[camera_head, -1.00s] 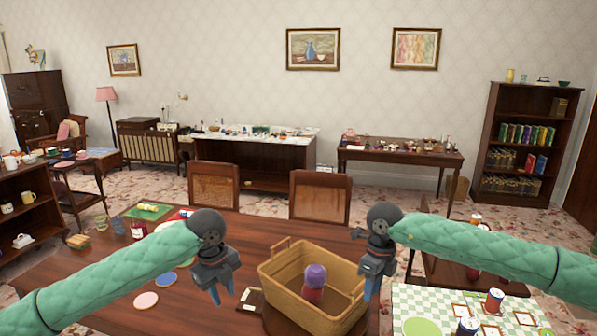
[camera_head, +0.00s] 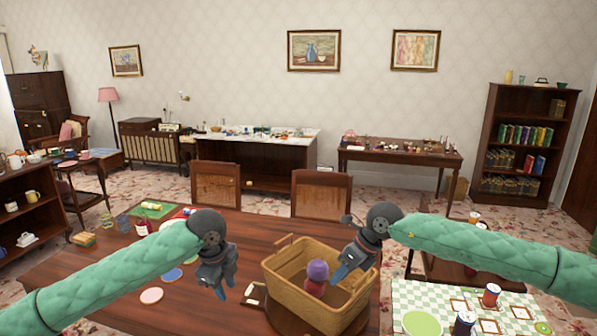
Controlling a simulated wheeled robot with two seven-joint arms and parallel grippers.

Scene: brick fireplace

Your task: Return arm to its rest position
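My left gripper (camera_head: 225,288) hangs over the brown table, left of the basket. Its fingers are parted, with nothing between them. My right gripper (camera_head: 341,279) reaches over the right side of the wicker basket (camera_head: 290,304), fingers pointing down and left. Its fingers overlap in this view, so I cannot tell whether they are apart. A red figure with a purple top (camera_head: 317,277) stands inside the basket, just left of the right gripper. I see no contact between them.
The brown table (camera_head: 115,290) holds flat discs (camera_head: 152,295), jars and a green mat at left. A checkered cloth (camera_head: 405,298) with cans and cards lies at right. Two chairs (camera_head: 320,196) stand at the table's far side.

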